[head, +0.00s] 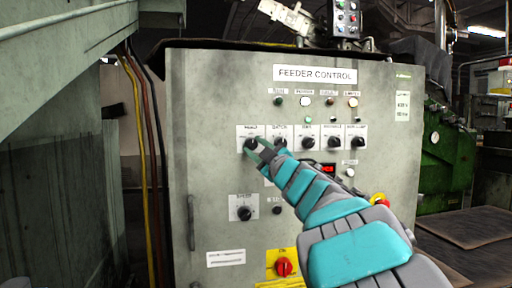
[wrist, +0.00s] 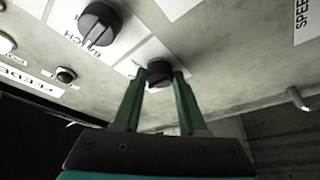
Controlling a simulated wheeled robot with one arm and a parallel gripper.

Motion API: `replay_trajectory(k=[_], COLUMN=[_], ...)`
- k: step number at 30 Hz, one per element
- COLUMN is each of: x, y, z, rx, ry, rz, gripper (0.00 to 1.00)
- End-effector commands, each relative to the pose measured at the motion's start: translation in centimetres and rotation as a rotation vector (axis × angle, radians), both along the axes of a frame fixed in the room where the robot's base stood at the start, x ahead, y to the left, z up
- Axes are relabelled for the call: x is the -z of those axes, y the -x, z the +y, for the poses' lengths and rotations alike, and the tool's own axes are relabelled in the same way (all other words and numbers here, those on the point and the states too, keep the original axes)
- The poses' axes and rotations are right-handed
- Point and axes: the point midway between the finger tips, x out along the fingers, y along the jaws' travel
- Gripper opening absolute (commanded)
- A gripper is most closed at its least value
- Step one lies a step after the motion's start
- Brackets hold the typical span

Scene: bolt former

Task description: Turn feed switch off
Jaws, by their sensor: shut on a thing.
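The feeder control panel (head: 210,100) is a worn grey-green cabinet front with a row of black rotary knobs. My gripper (head: 257,147) is at the leftmost knob (head: 250,143) of that row, under a small label too blurred to read for sure. In the wrist view this black knob (wrist: 160,70) sits between the two green fingers of my gripper (wrist: 162,80), which are shut on it. The fingers hide its sides, and which way it points is unclear. The second knob (head: 280,142) is just to the right; it also shows in the wrist view (wrist: 100,22).
More knobs (head: 307,143) continue to the right, with indicator lights (head: 305,101) above. A lower knob (head: 244,213) sits below left, and a red switch on a yellow plate (head: 284,267) at the bottom. A door handle (head: 191,222) is on the left; my arm covers the lower right.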

Motion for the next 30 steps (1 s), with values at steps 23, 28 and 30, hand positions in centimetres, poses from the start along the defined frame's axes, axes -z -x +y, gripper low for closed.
replay_trajectory(k=[23,28,30], x=[0.0,0.4,0.6], y=[0.2,1.0,1.6], z=[-0.1,-0.7,-1.0], rx=[-0.001,0.002,0.001], ry=[-0.002,-0.002,-0.002], rz=[0.000,0.002,0.001], gripper=[0.71,0.71,0.71])
